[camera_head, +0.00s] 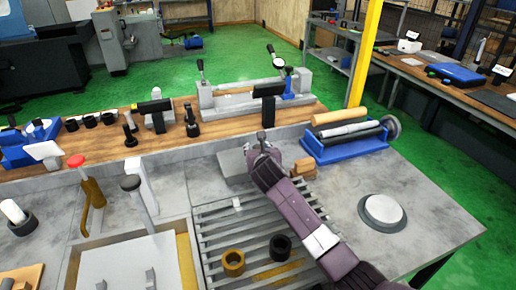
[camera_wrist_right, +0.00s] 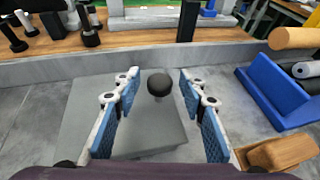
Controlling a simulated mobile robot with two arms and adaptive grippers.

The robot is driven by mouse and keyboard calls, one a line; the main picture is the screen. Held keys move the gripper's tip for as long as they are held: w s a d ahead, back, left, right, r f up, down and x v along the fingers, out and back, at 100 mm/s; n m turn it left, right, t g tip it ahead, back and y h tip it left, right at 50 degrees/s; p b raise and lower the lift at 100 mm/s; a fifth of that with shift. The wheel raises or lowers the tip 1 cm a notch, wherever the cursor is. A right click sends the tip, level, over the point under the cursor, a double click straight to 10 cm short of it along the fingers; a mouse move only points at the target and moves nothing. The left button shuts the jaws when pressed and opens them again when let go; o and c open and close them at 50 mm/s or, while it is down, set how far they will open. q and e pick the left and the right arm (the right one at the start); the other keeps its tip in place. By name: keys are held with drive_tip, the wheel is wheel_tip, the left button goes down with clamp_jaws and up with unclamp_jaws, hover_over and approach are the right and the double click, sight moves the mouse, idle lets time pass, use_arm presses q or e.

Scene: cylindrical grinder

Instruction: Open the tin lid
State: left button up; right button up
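A grey box-shaped tin (camera_head: 232,166) sits at the back of the metal bench, partly hidden by my right arm. In the right wrist view its flat grey lid (camera_wrist_right: 147,132) carries a round black knob (camera_wrist_right: 160,84). My right gripper (camera_wrist_right: 159,78) is open, with a blue-padded finger to the left and right of the knob and clear gaps on both sides. I cannot tell its exact height over the lid. In the head view the right gripper (camera_head: 262,140) is small and dark at the tin's right end. My left gripper is not in view.
A blue cradle (camera_head: 345,147) with rollers stands right of the tin, with wooden blocks (camera_head: 304,168) between. A raised wooden shelf (camera_head: 225,122) with tooling runs behind. Slats (camera_head: 215,226) with two rings lie in front. A round disc (camera_head: 382,210) lies at right.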

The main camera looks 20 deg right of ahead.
clamp_jaws()
drive_tip(key=shift+a+r+p, duration=0.1)
drive_tip(key=shift+a+p, duration=0.25)
drive_tip(key=shift+a, duration=0.05)
drive_tip(key=a+p, duration=0.1)
drive_tip(key=a, duration=0.1)
drive_tip(key=a+p, duration=0.1)
drive_tip(key=shift+s+a+r, duration=0.15)
drive_tip(key=shift+a, duration=0.2)
drive_tip(key=a, duration=0.6)
drive_tip(key=a+p, duration=0.1)
drive_tip(key=a, duration=0.1)
drive_tip(key=shift+s+a+f, duration=0.1)
drive_tip(key=shift+a+f, duration=0.2)
drive_tip(key=shift+a, duration=0.1)
drive_tip(key=shift+o, duration=1)
unclamp_jaws()
